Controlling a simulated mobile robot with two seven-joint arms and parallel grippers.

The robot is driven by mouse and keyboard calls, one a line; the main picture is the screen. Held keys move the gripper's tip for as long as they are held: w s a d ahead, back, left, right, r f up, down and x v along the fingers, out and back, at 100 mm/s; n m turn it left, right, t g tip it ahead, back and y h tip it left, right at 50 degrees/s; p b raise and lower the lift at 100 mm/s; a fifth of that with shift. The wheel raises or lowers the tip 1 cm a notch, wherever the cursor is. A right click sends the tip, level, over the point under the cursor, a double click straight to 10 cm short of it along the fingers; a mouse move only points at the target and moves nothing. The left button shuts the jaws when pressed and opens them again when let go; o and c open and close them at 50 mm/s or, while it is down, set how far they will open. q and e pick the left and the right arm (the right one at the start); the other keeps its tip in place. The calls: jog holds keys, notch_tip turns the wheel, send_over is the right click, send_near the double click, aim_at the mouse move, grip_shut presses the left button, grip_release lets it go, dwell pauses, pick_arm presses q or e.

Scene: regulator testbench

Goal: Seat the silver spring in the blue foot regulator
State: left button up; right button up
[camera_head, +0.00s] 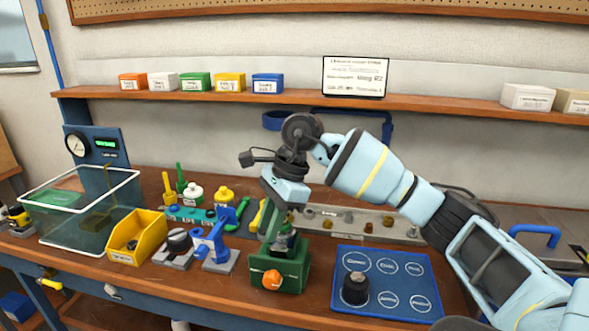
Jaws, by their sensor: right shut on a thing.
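My right gripper (283,236) points down over a green block (292,270) with an orange knob (271,280). It is shut on a small dark part at the top of this block. The fingers and wrist hide most of that part, so I cannot tell whether it is the silver spring or a regulator piece. No silver spring shows clearly elsewhere. A blue device on a grey base (217,250) stands left of the block; I cannot tell whether it is the blue foot regulator. My left gripper is not in view.
A blue mat (408,273) with printed circles lies at right, with a black round part (355,288) on it. A yellow bin (152,238) and a clear box (62,228) stand at left. A grey rail (385,226) lies behind. Small labelled boxes line the shelf.

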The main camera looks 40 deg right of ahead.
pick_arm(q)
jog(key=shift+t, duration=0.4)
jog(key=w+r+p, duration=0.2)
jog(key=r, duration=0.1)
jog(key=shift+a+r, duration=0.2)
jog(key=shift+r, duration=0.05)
pick_arm(e)
jog(key=w+d+r+m+t+h, duration=0.1)
jog(key=w+d+r+m+t, duration=0.1)
jog(key=d+r+m, duration=0.3)
jog(key=w+d+m, duration=0.1)
jog(key=m, duration=0.2)
jog(key=shift+d+t+h, duration=0.3)
jog(key=shift+d, duration=0.05)
jog(key=shift+f+b, duration=0.85)
jog(key=shift+f, duration=1.15)
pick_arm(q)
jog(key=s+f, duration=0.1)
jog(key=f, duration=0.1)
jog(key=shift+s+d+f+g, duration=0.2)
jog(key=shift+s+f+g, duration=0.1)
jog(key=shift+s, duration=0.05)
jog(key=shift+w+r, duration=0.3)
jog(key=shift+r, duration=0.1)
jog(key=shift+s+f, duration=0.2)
pick_arm(e)
jog(key=shift+f, duration=1)
